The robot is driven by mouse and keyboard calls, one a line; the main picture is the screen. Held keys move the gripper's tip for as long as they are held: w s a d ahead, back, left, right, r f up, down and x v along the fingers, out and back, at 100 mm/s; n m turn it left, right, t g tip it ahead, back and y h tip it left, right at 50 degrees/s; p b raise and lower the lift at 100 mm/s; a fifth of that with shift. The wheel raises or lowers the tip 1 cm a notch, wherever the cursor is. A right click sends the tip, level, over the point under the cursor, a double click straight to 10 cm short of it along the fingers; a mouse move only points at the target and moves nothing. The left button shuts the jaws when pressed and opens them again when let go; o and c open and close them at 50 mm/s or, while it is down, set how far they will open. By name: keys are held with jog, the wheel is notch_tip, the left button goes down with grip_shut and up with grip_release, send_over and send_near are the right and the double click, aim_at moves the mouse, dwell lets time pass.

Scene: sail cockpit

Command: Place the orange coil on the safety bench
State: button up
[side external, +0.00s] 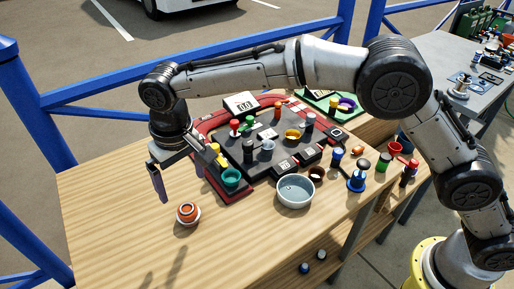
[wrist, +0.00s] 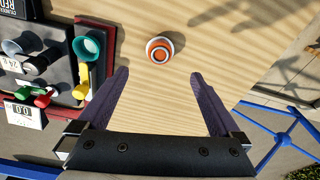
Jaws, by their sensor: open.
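The orange coil (side external: 187,212), round with a white rim, lies on the bare wooden table (side external: 110,215). In the wrist view the coil (wrist: 160,51) is just beyond and roughly centred between the fingertips. My gripper (side external: 178,182) is open and empty above the table, close over the coil and not touching it. Its two purple fingers also show in the wrist view (wrist: 158,75). A dark grey board with a red border (side external: 236,192) lies right of the gripper, crowded with small items. I cannot tell for sure which surface is the safety bench.
A teal cup (side external: 231,177) stands at the board's near corner. A grey bowl (side external: 295,191) sits right of it. A green tray (side external: 352,118) is behind. Several small coloured pieces, including a blue one (side external: 356,181), stand at right. The table's front left is clear.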

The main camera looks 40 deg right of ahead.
jog(key=s+d+r+t, duration=0.1)
jog(key=s+d+r, duration=0.25)
jog(key=d, duration=0.45)
jog(key=s+d+r+m, duration=0.1)
jog(key=s+d+r, duration=0.1)
jog(key=d+r, duration=0.4)
jog(key=s+d+r+t, duration=0.1)
jog(key=s+d+r, duration=0.25)
jog(key=d, duration=0.55)
jog(key=s+d+f+t, duration=0.1)
jog(key=s+d+f, duration=0.1)
jog(key=s+d, duration=0.5)
jog(key=s+d+f+m+t, duration=0.1)
jog(key=s+d, duration=0.5)
jog(key=s, duration=0.6)
jog(key=shift+d+f, duration=0.35)
jog(key=shift+f, duration=0.45)
